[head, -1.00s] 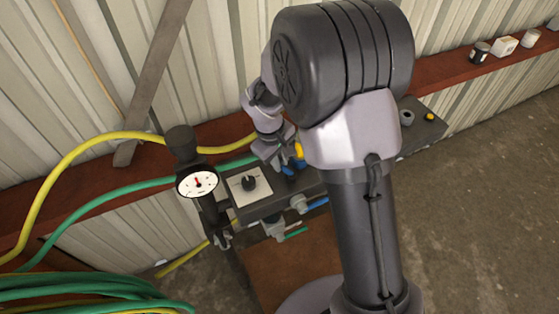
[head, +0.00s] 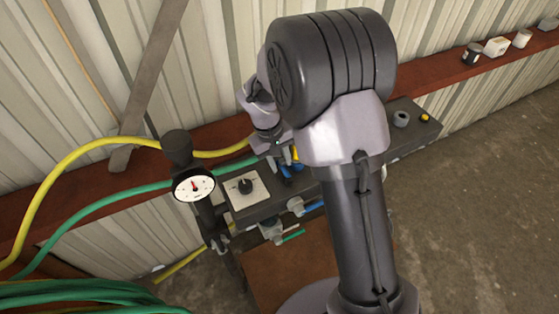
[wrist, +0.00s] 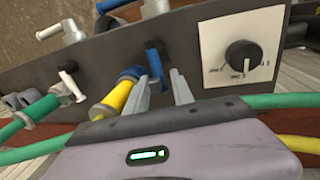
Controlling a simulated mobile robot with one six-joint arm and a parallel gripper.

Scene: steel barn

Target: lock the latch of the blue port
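The blue port (wrist: 131,75) is on the front of a dark grey block, with a yellow connector (wrist: 115,97) seated at it. Its latch, a blue lever (wrist: 155,62), stands just right of it in the wrist view. My gripper (wrist: 161,84) is open, its two fingers reaching to either side of the lever's lower end. A gap shows around the lever; contact cannot be told. In the head view my gripper (head: 277,161) is at the block, and my arm hides part of it. Blue parts (head: 287,171) show just below the fingers.
Left of the blue port, a green connector (wrist: 42,109) sits beside a white lever (wrist: 71,83). A dial (wrist: 241,56) on a white plate is to the right. A gauge (head: 194,187) stands left of the block. Green and yellow hoses run along the wall.

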